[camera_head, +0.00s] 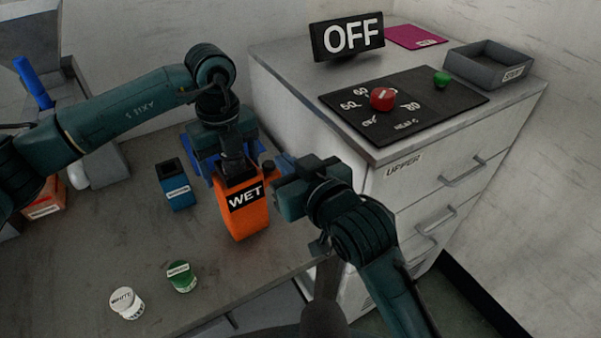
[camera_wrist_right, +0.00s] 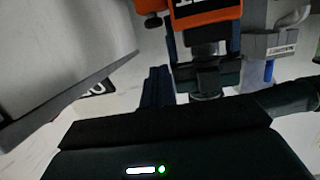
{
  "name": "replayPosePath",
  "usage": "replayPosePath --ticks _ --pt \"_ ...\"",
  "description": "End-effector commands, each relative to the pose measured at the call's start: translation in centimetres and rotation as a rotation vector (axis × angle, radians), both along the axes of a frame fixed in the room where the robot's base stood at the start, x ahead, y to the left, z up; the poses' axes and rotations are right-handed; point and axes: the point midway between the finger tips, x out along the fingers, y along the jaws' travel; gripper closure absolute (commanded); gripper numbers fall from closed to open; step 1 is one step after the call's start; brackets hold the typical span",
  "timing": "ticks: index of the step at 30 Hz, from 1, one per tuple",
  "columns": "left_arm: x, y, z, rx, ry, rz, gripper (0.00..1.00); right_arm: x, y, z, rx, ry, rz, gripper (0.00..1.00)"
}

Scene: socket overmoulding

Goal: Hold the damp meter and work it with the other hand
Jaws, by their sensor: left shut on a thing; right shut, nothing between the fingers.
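The orange damp meter (camera_head: 243,212) is upright above the table's right part, with a black "WET" label facing me. A dark knob (camera_head: 268,165) sticks out at its upper right. My left gripper (camera_head: 237,171) is shut on the meter's top end. My right gripper (camera_head: 287,165) is shut and empty, just right of the meter near the knob; I cannot tell whether it touches. In the right wrist view the meter (camera_wrist_right: 205,12) shows at the top with its knob (camera_wrist_right: 153,20), and the shut right fingers (camera_wrist_right: 157,85) lie below it.
A blue container (camera_head: 175,185), a white jar (camera_head: 126,303) and a green jar (camera_head: 181,276) stand on the table (camera_head: 110,240). The cabinet (camera_head: 440,185) at right carries a hotplate panel (camera_head: 440,105) with a red knob (camera_head: 383,99), an "OFF" sign (camera_head: 347,37) and a grey tray (camera_head: 488,66).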

Motion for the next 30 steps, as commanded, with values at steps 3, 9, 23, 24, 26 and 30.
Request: replayPosePath --ticks 3,9,23,24,26,30 --pt "0.0 0.0 0.0 -0.001 -0.001 0.0 0.46 -1.8 -1.2 0.6 0.001 -0.001 0.0 1.0" --pt "0.0 0.0 0.0 0.0 0.0 0.001 0.46 -3.4 -2.3 1.1 0.002 -0.002 0.0 1.0" --pt "0.0 0.0 0.0 0.0 0.0 0.001 0.46 -3.7 -2.5 1.3 0.001 -0.004 0.0 1.0" --pt "0.0 0.0 0.0 0.0 0.0 0.001 0.21 -3.7 -2.5 1.3 0.002 -0.003 0.0 1.0" --pt "0.0 0.0 0.0 0.0 0.0 0.001 0.16 -3.7 -2.5 1.3 0.002 -0.003 0.0 1.0" --pt "0.0 0.0 0.0 0.0 0.0 0.001 0.04 -3.7 -2.5 1.3 0.003 -0.004 0.0 1.0"
